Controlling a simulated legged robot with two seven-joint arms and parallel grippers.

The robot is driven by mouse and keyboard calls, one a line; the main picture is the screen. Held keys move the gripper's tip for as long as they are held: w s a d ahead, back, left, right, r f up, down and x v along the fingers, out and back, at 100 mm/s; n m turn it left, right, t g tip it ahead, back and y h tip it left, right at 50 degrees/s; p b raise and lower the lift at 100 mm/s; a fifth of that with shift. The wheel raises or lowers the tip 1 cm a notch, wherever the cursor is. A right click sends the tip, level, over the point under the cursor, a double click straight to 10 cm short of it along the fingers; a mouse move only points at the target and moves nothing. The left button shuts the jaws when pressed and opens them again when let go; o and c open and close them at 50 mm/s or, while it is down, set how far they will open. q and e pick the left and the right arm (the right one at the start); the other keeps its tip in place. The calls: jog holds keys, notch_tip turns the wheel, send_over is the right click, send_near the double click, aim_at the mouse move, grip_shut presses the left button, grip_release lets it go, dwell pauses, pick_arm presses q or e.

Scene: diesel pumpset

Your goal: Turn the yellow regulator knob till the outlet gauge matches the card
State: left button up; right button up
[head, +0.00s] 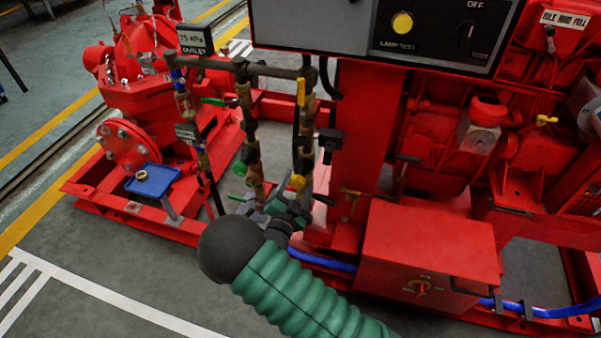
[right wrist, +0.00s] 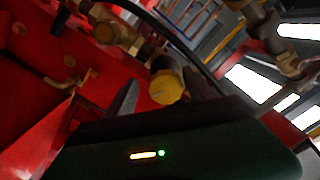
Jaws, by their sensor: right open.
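The yellow regulator knob (head: 298,182) sits low on the brass pipework left of the red cabinet. In the right wrist view the knob (right wrist: 167,86) is between and just beyond the two dark fingers. My right gripper (head: 277,208) is open close to the knob; I cannot tell whether a finger touches it. The fingers (right wrist: 164,97) also show in the right wrist view. The card (head: 194,40) reads "75 kPa OUTLET" and hangs at the top left of the pipework. I cannot make out the outlet gauge's face. My left gripper is not in view.
Pipes and valves with a yellow lever (head: 301,92) and green handles crowd the knob. A red box (head: 431,246) stands to the right with a blue hose beside it. A blue tray (head: 153,181) lies on the red frame at left. Grey floor is clear at lower left.

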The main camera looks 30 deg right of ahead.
jog(key=shift+a+r, duration=0.3)
jog(key=shift+a, duration=0.25)
jog(key=shift+a+r, duration=0.1)
jog(key=shift+a, duration=0.1)
jog(key=shift+c, duration=2.3)
jog(key=shift+d, duration=0.5)
jog(key=c, duration=0.7)
jog(key=shift+c, duration=1)
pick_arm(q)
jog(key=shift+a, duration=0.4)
pick_arm(e)
jog(key=shift+a, duration=0.1)
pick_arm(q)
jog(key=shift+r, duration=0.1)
